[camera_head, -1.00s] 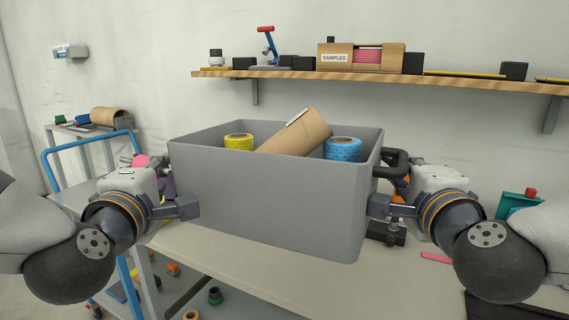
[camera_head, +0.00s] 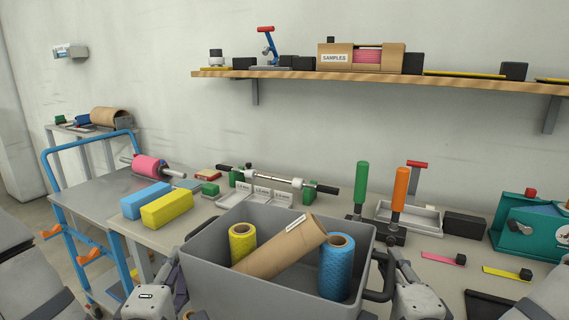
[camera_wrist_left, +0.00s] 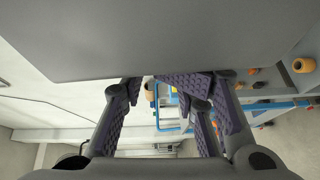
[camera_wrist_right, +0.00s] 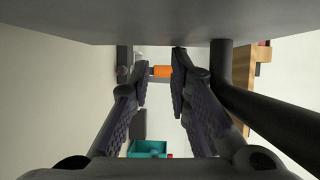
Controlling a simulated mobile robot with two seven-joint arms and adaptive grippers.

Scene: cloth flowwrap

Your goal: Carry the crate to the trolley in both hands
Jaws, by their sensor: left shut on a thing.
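The grey crate (camera_head: 212,264) is low in the front middle of the head view, holding a yellow roll (camera_head: 242,240), a brown cardboard tube (camera_head: 275,255) and a blue roll (camera_head: 337,268). Its underside is hidden, so I cannot tell whether it rests on anything. My left gripper (camera_head: 175,275) is shut at the crate's left side; its grip is mostly hidden. My right gripper (camera_wrist_right: 162,68) is at the right side, fingers apart with a visible gap, beside the dark bar handle (camera_wrist_right: 265,110). The blue-railed trolley (camera_head: 95,187) stands at the left.
A bench (camera_head: 400,262) behind the crate carries blue and yellow blocks (camera_head: 167,208), a roller fixture (camera_head: 270,180), green and orange handled tools (camera_head: 399,190) and a teal machine (camera_head: 530,228). A wall shelf (camera_head: 380,82) hangs above. The trolley top looks largely clear.

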